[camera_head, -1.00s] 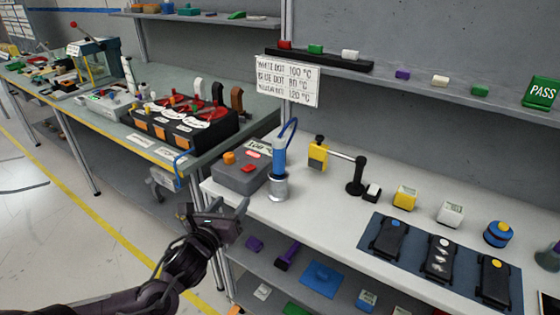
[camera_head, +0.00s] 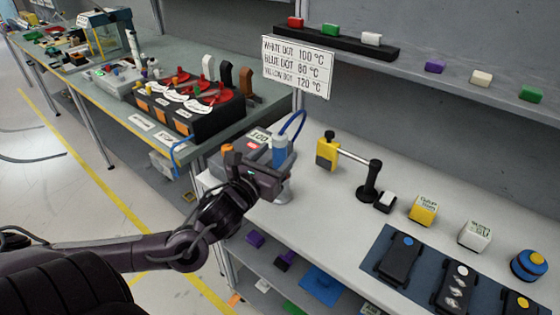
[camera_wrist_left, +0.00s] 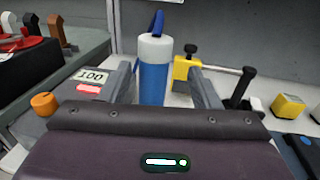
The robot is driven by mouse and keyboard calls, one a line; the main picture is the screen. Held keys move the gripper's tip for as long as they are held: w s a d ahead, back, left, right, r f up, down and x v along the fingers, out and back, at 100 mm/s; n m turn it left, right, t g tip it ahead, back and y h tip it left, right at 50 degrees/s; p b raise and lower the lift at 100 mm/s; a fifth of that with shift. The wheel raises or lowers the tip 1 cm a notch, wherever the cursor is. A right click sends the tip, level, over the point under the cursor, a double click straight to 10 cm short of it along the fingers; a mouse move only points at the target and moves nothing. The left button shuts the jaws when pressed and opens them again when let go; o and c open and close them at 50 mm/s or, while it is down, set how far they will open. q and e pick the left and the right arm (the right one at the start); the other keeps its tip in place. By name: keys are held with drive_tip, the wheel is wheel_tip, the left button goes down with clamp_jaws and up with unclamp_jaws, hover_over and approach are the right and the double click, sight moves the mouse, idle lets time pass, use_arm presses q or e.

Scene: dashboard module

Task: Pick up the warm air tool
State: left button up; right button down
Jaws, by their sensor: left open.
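The warm air tool is a blue cylinder (camera_head: 280,153) with a pale collar and a blue cable looping from its top. It stands upright at the left end of the white bench (camera_head: 330,215). My left gripper (camera_head: 284,172) is open at the tool and hides part of its lower body. In the left wrist view the tool (camera_wrist_left: 154,80) shows upright between the two spread fingers (camera_wrist_left: 165,85). I cannot tell whether either finger touches it. My right gripper is not in view.
A grey control box with an orange knob (camera_wrist_left: 43,103) and a display reading 100 is left of the tool. A yellow clamp stand (camera_head: 327,151) is close on the right. Several small blocks and a blue mat (camera_head: 377,262) lie further right.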

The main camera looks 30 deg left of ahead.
use_arm(q)
drive_tip(key=shift+w+a, duration=0.1)
drive_tip(key=shift+w, duration=0.2)
drive_tip(key=w, duration=0.2)
drive_tip(key=w+a+p, duration=0.1)
drive_tip(key=w, duration=0.1)
drive_tip(key=shift+w+f, duration=0.15)
drive_tip(key=shift+w, duration=0.25)
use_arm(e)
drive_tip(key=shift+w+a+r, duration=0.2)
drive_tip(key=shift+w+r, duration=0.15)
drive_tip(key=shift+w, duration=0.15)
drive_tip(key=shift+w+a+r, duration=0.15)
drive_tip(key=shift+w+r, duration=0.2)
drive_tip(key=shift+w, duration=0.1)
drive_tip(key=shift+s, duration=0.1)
use_arm(q)
drive_tip(key=c, duration=1.1)
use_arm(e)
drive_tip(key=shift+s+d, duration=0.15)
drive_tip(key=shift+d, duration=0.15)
use_arm(q)
drive_tip(key=shift+o, duration=0.2)
